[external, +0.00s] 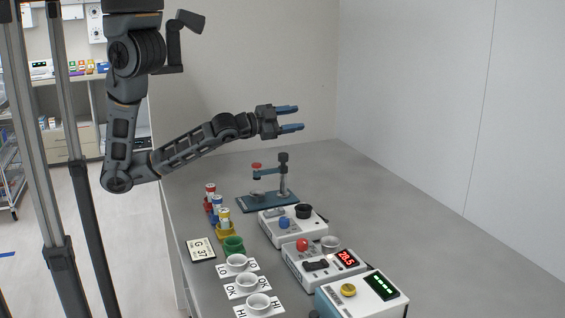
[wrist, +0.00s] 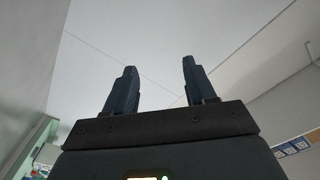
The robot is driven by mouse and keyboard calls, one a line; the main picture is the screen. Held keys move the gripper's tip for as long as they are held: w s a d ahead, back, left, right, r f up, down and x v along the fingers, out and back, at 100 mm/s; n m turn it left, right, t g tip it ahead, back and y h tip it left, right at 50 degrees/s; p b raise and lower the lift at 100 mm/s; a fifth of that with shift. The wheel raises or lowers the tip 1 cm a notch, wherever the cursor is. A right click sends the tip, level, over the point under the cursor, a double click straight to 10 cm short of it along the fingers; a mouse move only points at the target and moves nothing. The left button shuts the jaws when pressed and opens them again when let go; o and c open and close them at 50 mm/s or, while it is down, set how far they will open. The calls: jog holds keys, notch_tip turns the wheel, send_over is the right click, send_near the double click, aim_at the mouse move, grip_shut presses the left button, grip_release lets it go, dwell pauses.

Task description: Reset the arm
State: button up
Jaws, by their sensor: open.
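My gripper (external: 290,118) is raised above the far part of the grey table, fingers pointing right. Its two blue fingers are apart with nothing between them. The wrist view shows the same open gripper (wrist: 156,90) against bare wall and ceiling. My arm bends down at the left and reaches up and right to the gripper. The gripper touches nothing and is above a blue stand (external: 283,182) with a red-topped arm.
On the grey table (external: 430,205) are white devices, one with a red display (external: 346,259) and one with a green display (external: 380,286). Colour-capped vials (external: 216,208), a green cup (external: 233,245), white cups on labelled cards and a "37" card (external: 201,250) stand at left. The right side is clear.

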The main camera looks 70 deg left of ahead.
jog(key=shift+g+h, duration=0.4)
jog(key=shift+g, duration=0.3)
jog(key=s+a+f, duration=0.1)
jog(key=s+f, duration=0.1)
jog(key=s, duration=0.1)
jog(key=s+a+f, duration=0.1)
jog(key=s+f, duration=0.1)
jog(key=s, duration=0.1)
jog(key=s+a+f, duration=0.1)
jog(key=s+f, duration=0.2)
jog(key=s, duration=0.1)
jog(key=shift+f, duration=0.1)
jog(key=s+d+f+n, duration=0.1)
jog(key=s+d+n, duration=0.1)
jog(key=s, duration=0.5)
jog(key=s+d+f+n+g, duration=0.1)
jog(key=s+d+n, duration=0.1)
jog(key=s, duration=0.5)
jog(key=s+d+f+n+g+y, duration=0.1)
jog(key=s+d+f+n, duration=0.1)
jog(key=s+n, duration=0.2)
jog(key=s, duration=0.3)
jog(key=shift+s+d+n, duration=0.2)
jog(key=shift+d+n, duration=0.1)
jog(key=shift+d, duration=0.1)
jog(key=shift+w+f, duration=0.1)
